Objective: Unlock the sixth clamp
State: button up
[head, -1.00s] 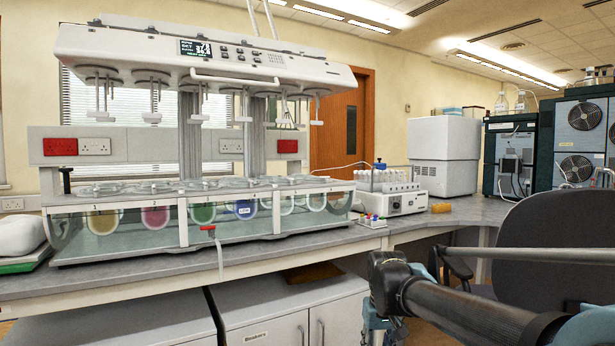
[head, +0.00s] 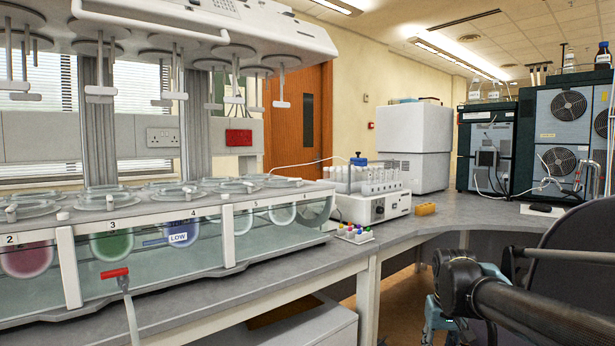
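The tablet dissolution bath (head: 155,275) stands on the bench at left, its row of vessels numbered along the front. The vessel marked 3 (head: 112,243) holds green liquid and the vessel marked 4 (head: 182,232) holds blue liquid with a LOW label. Clear vessels hang further right, toward the bath's right end (head: 318,213). Clear lids and small white fittings sit on the top plate (head: 225,190). I cannot tell which fitting is the sixth clamp, or whether it is locked. Part of my arm shows at bottom right; my gripper is not in view.
The raised drive head (head: 250,30) hangs over the bath with its shafts above the vessels. A red-handled tap (head: 115,273) sticks out in front. A tube rack unit (head: 375,205) and coloured caps (head: 355,234) stand right of the bath. A dark chair (head: 580,250) is at right.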

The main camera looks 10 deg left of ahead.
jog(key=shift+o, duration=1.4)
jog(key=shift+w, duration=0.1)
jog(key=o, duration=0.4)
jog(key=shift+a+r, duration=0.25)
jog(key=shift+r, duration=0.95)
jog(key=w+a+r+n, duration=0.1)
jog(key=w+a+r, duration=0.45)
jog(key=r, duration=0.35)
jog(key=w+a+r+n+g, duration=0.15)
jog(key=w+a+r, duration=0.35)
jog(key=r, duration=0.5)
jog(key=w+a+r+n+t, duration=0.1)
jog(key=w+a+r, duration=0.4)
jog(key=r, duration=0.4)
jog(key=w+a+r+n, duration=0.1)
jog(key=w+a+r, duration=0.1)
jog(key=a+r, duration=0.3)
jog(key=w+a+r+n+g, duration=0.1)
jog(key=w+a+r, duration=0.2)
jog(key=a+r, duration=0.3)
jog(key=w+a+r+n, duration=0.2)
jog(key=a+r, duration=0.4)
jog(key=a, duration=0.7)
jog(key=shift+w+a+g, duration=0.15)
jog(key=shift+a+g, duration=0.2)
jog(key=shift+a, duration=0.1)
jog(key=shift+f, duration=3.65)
